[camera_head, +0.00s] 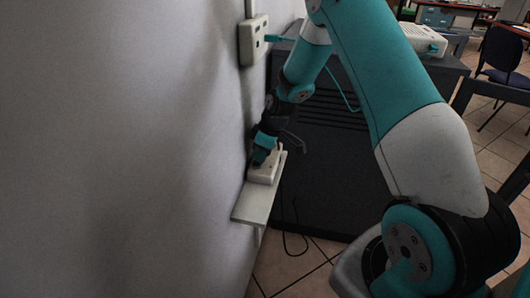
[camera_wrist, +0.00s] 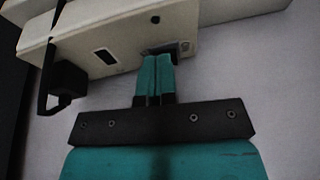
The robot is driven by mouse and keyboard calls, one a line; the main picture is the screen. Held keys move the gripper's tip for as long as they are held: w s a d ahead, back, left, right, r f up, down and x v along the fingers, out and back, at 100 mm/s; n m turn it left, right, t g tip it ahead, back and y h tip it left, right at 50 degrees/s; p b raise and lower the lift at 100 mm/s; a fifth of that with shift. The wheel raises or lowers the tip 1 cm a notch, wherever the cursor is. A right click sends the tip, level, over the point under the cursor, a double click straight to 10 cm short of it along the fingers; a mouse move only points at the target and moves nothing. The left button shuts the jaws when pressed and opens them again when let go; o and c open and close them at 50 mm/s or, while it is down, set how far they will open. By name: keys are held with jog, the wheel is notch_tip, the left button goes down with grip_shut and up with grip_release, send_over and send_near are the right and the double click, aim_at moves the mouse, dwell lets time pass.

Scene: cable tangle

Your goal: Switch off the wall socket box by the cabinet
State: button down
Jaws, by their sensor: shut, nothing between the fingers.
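In the head view, a white socket box (camera_head: 253,41) is fixed high on the wall beside the dark cabinet (camera_head: 335,130), with a teal plug and cable at its right. A second white box (camera_head: 265,171) rests on a small wall shelf below. My gripper (camera_head: 262,157) is at this lower box. In the wrist view, my shut, empty teal fingers (camera_wrist: 157,62) reach a dark recess (camera_wrist: 172,48) in the face of a white box (camera_wrist: 75,38). The fingertips cover part of the recess, so I cannot tell the switch position or whether they touch it.
A black plug (camera_wrist: 67,82) with a cable hangs at the box's left in the wrist view. The pale shelf (camera_head: 254,205) juts from the wall. A white device (camera_head: 412,39) stands on the cabinet. A loose black cable (camera_head: 293,243) lies on the floor below.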

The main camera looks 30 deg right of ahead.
jog(key=shift+s+a+f, duration=0.2)
jog(key=shift+s+a, duration=0.15)
jog(key=shift+a, duration=0.1)
jog(key=shift+s+a+f, duration=0.15)
jog(key=shift+s+a, duration=0.2)
jog(key=shift+a, duration=0.1)
jog(key=shift+r+p, duration=0.45)
jog(key=r+p, duration=0.2)
jog(key=r, duration=0.1)
jog(key=d+r+p, duration=0.1)
jog(key=r, duration=0.1)
jog(key=shift+w, duration=0.4)
jog(key=w+d+v, duration=0.1)
jog(key=v, duration=0.7)
jog(key=shift+s+d+r, duration=0.2)
jog(key=shift+s+r, duration=0.15)
